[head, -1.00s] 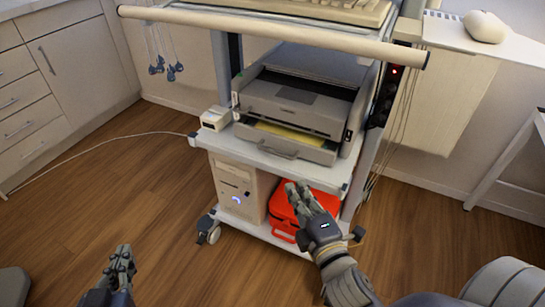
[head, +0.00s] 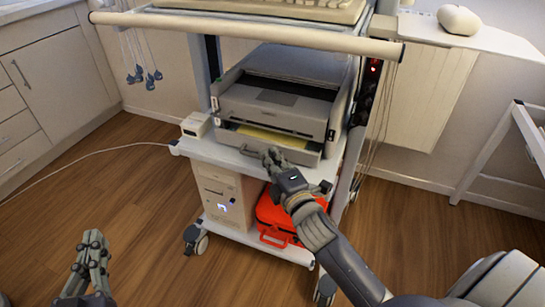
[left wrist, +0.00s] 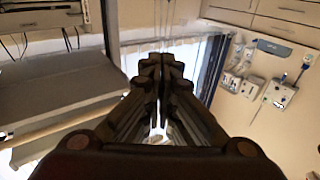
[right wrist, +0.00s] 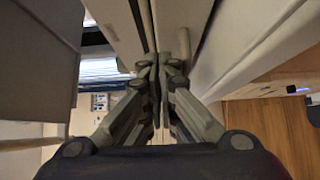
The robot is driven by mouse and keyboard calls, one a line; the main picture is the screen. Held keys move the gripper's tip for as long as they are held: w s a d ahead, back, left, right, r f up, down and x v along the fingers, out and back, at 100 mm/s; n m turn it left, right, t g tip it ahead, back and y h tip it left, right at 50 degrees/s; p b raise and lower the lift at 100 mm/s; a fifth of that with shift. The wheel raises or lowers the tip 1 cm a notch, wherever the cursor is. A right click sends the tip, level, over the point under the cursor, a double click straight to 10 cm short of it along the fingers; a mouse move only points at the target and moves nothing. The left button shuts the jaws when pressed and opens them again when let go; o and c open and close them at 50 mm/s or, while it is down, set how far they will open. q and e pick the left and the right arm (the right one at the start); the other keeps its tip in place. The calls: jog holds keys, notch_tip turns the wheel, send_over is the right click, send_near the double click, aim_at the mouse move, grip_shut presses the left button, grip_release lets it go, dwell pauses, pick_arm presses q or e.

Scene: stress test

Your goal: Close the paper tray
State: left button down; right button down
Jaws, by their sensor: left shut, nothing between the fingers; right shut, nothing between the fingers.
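The printer (head: 275,97) stands on the middle shelf of a wheeled cart. Its paper tray (head: 300,153) sticks out at the front below the body, with yellow paper (head: 268,136) showing inside. My right gripper (head: 270,156) is shut and empty, right at the tray's front, covering part of its front face; whether it touches cannot be told. In the right wrist view its closed fingers (right wrist: 160,65) point at pale panels close ahead. My left gripper (head: 92,238) is shut and empty, low over the floor at the lower left, well away from the printer; its closed fingers show in the left wrist view (left wrist: 161,62).
The cart's shelf edge (head: 215,158) runs below the tray, close to my right arm. A red case (head: 280,222) and a computer tower (head: 224,196) sit on the lower shelf. A white bar (head: 250,28) crosses above the printer. Open wooden floor (head: 130,200) lies left.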

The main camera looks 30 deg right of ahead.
aim_at(273, 144)
pick_arm(q)
jog(key=shift+r, duration=0.45)
pick_arm(e)
jog(key=shift+w+d, duration=0.25)
jog(key=shift+d, duration=0.15)
